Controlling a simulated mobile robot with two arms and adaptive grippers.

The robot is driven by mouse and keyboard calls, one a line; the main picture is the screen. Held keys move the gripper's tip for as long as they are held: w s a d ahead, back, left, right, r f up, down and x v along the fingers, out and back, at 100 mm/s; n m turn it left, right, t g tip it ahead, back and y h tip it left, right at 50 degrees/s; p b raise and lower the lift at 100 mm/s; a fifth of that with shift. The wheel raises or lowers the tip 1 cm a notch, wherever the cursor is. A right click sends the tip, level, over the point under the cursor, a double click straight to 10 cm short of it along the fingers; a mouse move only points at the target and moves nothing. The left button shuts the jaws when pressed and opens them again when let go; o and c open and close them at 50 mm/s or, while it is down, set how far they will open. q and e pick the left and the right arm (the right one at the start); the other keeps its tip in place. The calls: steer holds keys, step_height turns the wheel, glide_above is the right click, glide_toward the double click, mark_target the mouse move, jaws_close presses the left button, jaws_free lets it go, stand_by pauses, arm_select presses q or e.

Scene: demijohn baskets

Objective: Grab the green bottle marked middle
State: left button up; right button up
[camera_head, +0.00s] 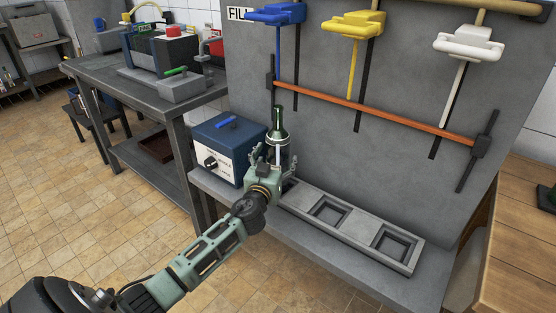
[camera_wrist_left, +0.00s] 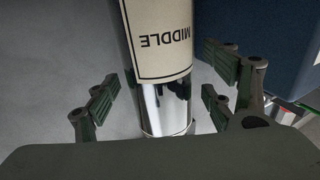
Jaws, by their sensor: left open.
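The green bottle (camera_head: 278,127) stands upright at the left end of the grey slotted holder, beside the blue box. Its lower part is partly hidden behind my left gripper in the head view. In the left wrist view the bottle (camera_wrist_left: 160,95) shows a cream label reading MIDDLE, upside down. My left gripper (camera_head: 268,158) is open, with its fingers on either side of the bottle. In the left wrist view the fingers of my left gripper (camera_wrist_left: 165,90) stand apart from the glass, with gaps on both sides. My right gripper is not in view.
The blue box (camera_head: 228,146) with a dial stands close left of the bottle. The holder (camera_head: 355,232) has empty square recesses to the right. Blue, yellow and white levers (camera_head: 350,24) hang above, with an orange bar (camera_head: 375,112) across the panel.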

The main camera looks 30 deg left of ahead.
arm_select(q)
steer(key=shift+x, duration=1.05)
steer(key=shift+d, duration=0.1)
jaws_close()
steer(key=shift+r, duration=0.3)
steer(key=shift+f, duration=0.1)
